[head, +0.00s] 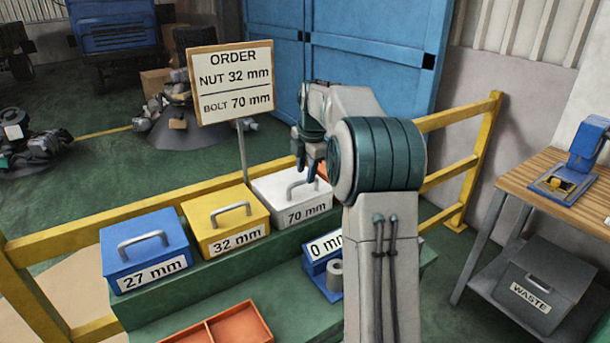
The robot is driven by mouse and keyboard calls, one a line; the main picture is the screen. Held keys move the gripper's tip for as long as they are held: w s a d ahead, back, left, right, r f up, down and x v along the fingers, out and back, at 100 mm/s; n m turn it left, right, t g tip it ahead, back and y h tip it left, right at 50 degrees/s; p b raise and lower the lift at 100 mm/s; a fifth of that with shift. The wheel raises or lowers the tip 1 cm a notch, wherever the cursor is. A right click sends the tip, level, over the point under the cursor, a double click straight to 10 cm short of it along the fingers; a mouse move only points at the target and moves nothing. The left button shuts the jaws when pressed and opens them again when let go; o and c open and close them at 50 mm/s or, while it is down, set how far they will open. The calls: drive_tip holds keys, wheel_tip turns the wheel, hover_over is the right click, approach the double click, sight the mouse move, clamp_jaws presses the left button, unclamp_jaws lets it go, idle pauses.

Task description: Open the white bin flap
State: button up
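The white bin (284,213) labelled 70 mm stands on the green stand, right of the yellow bin. Its flap is down and has a grey handle (291,190) on top. My gripper (305,172) points down just above and behind the handle's right part. Its two fingers look apart, with nothing seen between them. My arm hides the area right of the white bin, and the gripper overlaps the bin's back right corner in this view.
A yellow 32 mm bin (226,220) and a blue 27 mm bin (144,250) stand left, both closed. An order sign (231,83) rises behind them. A yellow rail (160,207) runs behind the bins. An orange tray (232,329) lies in front. A workbench (530,185) is right.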

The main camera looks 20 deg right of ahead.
drive_tip(key=shift+w+f, duration=0.2)
drive_tip(key=shift+f, duration=0.85)
clamp_jaws()
drive_tip(key=shift+r, duration=0.15)
